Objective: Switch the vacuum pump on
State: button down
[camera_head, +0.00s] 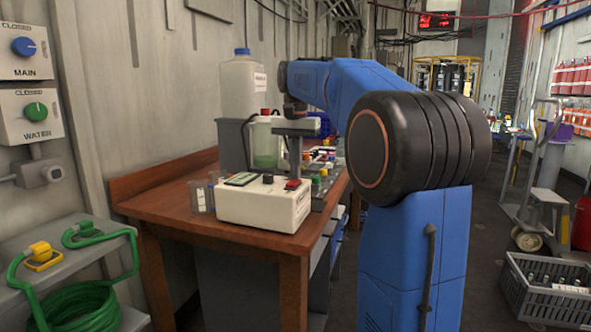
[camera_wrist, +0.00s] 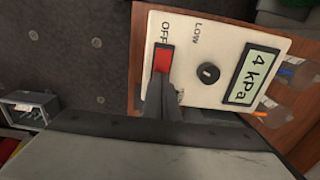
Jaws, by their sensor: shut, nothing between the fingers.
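The vacuum pump is a white box (camera_head: 262,207) on the front end of the wooden bench. Its top panel also fills much of the wrist view (camera_wrist: 205,70). A red rocker switch (camera_wrist: 163,59) sits beside the word OFF; it also shows in the head view (camera_head: 292,184). A black knob (camera_wrist: 208,73) lies near the word LOW, and the display (camera_wrist: 251,73) reads 4 kPa. My gripper (camera_head: 294,174) is shut and empty, pointing down over the switch. In the wrist view its fingertips (camera_wrist: 160,88) cover the switch's near end; I cannot tell whether they touch it.
A white jug (camera_head: 243,88) and a vessel of green liquid (camera_head: 266,145) stand behind the pump. Clear cups (camera_head: 200,196) stand at its left. Wall boxes (camera_head: 28,115) and a coiled green hose (camera_head: 80,305) are at far left. The floor at right holds a grey crate (camera_head: 520,290).

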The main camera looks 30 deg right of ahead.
jog(key=shift+f, duration=0.1)
jog(key=shift+f, duration=0.2)
dwell(0.4)
jog(key=shift+s, duration=0.1)
jog(key=shift+s+a+r, duration=0.35)
jog(key=shift+a, duration=0.2)
jog(key=shift+r, duration=0.6)
notch_tip(320, 180, up, 13)
jog(key=shift+f, duration=0.1)
